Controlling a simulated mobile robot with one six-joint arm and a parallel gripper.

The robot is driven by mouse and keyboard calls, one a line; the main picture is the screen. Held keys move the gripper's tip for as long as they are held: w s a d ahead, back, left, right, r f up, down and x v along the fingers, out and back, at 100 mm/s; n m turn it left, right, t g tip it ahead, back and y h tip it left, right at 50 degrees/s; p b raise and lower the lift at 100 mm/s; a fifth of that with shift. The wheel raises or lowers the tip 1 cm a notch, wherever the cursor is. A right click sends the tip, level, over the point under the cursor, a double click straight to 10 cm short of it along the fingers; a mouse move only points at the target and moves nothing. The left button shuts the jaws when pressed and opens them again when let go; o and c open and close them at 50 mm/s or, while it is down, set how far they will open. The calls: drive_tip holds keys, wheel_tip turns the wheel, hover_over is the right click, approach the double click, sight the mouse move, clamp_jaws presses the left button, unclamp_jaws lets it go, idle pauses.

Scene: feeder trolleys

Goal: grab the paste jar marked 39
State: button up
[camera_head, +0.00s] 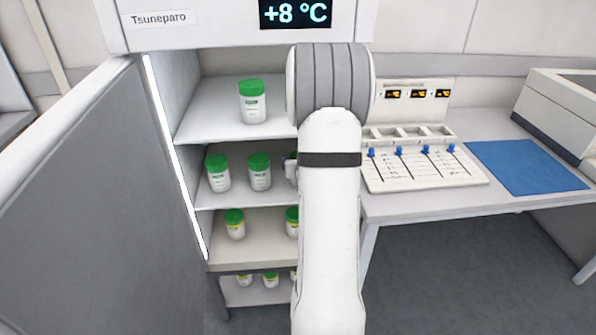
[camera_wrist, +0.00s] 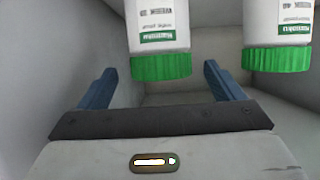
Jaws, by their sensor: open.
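White jars with green lids stand on the shelves of an open cooled cabinet. In the wrist view jars appear lid-down; one jar (camera_wrist: 160,40) shows between and beyond the fingertips, another (camera_wrist: 277,40) to the right. My arm hides most of the gripper in the head view.
Yellow-banded jars (camera_head: 235,226) stand on the third shelf, with more jars (camera_head: 270,280) below. The cabinet's grey side panel (camera_head: 95,200) bounds the left. A bench to the right holds a slider panel (camera_head: 425,168) and a blue mat (camera_head: 528,167).

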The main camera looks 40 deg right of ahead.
drive_tip(key=x, duration=0.5)
drive_tip(key=shift+w+a+r, duration=0.1)
drive_tip(key=shift+r, duration=0.05)
drive_tip(key=shift+c, duration=0.5)
drive_tip(key=c, duration=1.8)
clamp_jaws()
drive_tip(key=shift+r, duration=0.15)
drive_tip(key=shift+r, duration=1.4)
drive_tip(key=s+a+b, duration=0.2)
drive_tip(key=s+a, duration=0.6)
drive_tip(key=s, duration=0.5)
drive_tip(key=shift+s+a+b, duration=0.15)
drive_tip(key=shift+s+b, duration=0.1)
drive_tip(key=shift+b, duration=0.15)
